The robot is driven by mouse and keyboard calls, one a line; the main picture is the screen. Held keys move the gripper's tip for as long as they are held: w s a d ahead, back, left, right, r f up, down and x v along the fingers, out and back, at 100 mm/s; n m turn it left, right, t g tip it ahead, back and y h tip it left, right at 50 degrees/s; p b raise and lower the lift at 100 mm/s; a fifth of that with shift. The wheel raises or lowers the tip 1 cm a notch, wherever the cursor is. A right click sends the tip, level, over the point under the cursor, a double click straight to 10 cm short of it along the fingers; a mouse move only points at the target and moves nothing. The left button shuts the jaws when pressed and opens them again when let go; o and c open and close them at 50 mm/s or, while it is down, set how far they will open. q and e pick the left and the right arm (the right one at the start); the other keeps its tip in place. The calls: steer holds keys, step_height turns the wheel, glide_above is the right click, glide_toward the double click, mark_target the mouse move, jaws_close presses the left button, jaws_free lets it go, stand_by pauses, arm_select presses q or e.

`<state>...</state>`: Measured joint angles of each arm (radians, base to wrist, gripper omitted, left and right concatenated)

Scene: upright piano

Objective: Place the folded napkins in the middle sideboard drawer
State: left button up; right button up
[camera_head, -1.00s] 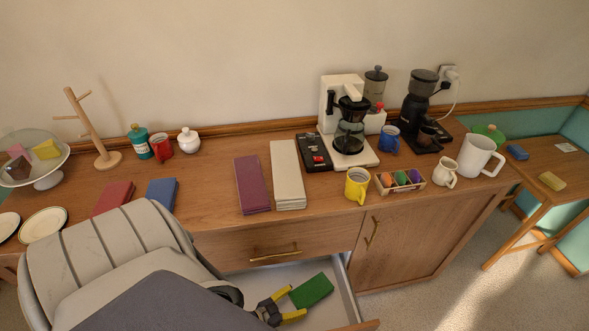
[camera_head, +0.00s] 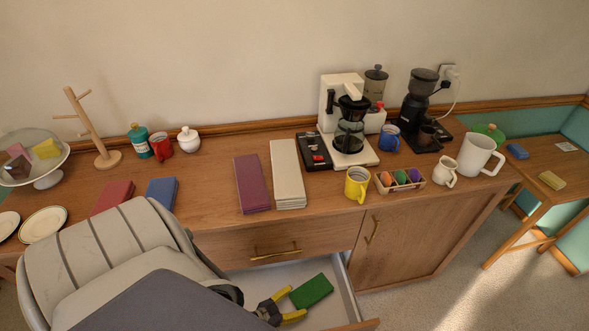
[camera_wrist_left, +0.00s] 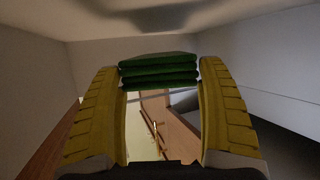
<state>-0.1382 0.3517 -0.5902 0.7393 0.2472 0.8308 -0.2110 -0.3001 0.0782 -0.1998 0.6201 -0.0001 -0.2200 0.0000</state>
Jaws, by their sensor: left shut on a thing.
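A green folded napkin stack (camera_head: 312,291) is inside the open white-lined drawer (camera_head: 350,300), below a closed drawer (camera_head: 300,240) with a brass handle. My left gripper (camera_head: 295,304) reaches down into the drawer with its yellow fingers at the near end of the green stack. In the left wrist view the green stack (camera_wrist_left: 160,71) shows its folded layers between the fingertips, which are shut on it. A red folded cloth (camera_head: 112,195) and a blue folded cloth (camera_head: 162,192) lie on the sideboard top. My right gripper is out of view.
Purple (camera_head: 253,184) and cream (camera_head: 287,175) folded cloths lie mid-top. A coffee machine (camera_head: 340,90), yellow mug (camera_head: 357,184) and egg box (camera_head: 400,181) stand to their right. Plates (camera_head: 43,224) are at left. A closed cabinet door (camera_head: 420,235) is right of the drawers.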

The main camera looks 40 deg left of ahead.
arm_select(q)
steer(key=o, duration=1.3)
steer(key=shift+r, duration=0.1)
steer(key=shift+r, duration=0.4)
steer(key=shift+v, duration=2.05)
